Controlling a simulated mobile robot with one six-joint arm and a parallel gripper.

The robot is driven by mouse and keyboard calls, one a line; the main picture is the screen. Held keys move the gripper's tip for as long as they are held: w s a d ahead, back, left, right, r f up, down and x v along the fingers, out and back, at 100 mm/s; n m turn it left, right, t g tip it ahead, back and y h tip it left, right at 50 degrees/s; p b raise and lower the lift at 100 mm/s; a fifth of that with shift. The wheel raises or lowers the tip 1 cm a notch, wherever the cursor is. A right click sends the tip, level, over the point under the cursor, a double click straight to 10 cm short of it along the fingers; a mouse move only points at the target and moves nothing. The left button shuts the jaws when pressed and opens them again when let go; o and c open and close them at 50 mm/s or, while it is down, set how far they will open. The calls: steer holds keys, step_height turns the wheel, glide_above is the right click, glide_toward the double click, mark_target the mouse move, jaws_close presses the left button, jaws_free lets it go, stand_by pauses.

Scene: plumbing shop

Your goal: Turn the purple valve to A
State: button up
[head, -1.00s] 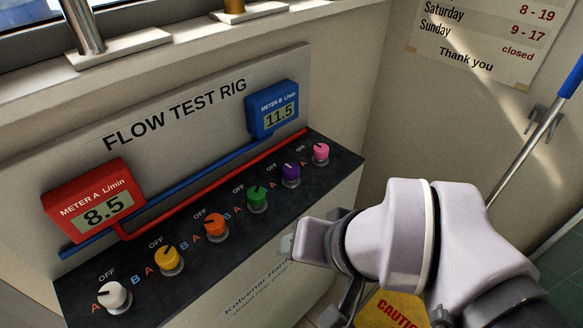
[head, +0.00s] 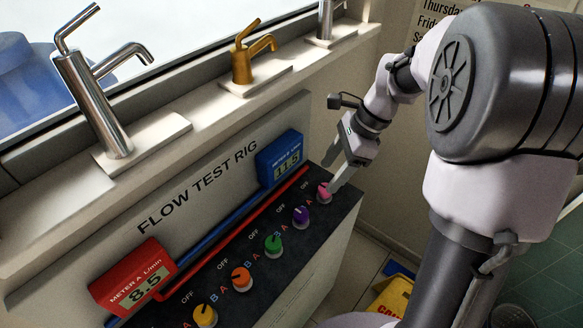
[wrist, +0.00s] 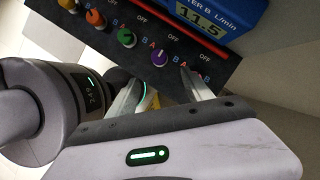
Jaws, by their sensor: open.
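The purple valve (head: 301,215) is a round knob on the dark sloped panel, between the green and pink valves. In the wrist view the purple valve (wrist: 160,56) stands just beyond my fingertips, with a pale mark that seems to face its OFF label. Its A and B labels flank it. My gripper (head: 329,178) is open, with its fingertips low over the far end of the panel, close to the pink valve (head: 324,191). In the wrist view my gripper (wrist: 161,77) has its fingers apart with nothing between them; the pink valve appears hidden behind the right finger.
Green (head: 274,244), orange (head: 242,279) and yellow (head: 205,314) valves run along the panel. Blue meter B (head: 281,160) reads 11.5 and red meter A (head: 135,279) reads 8.5. A brass faucet (head: 246,62) stands on the sill above. A yellow caution sign (head: 392,298) is on the floor.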

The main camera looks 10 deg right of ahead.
mark_target(302, 213)
steer(key=b+x, duration=0.2)
steer(key=x, duration=0.3)
steer(key=b+x, duration=0.2)
steer(key=x, duration=0.4)
steer(key=b+x, duration=0.2)
steer(key=x, duration=0.3)
steer(key=shift+s+f, duration=0.2)
steer(key=shift+s, duration=0.1)
steer(key=shift+r, duration=0.1)
jaws_close()
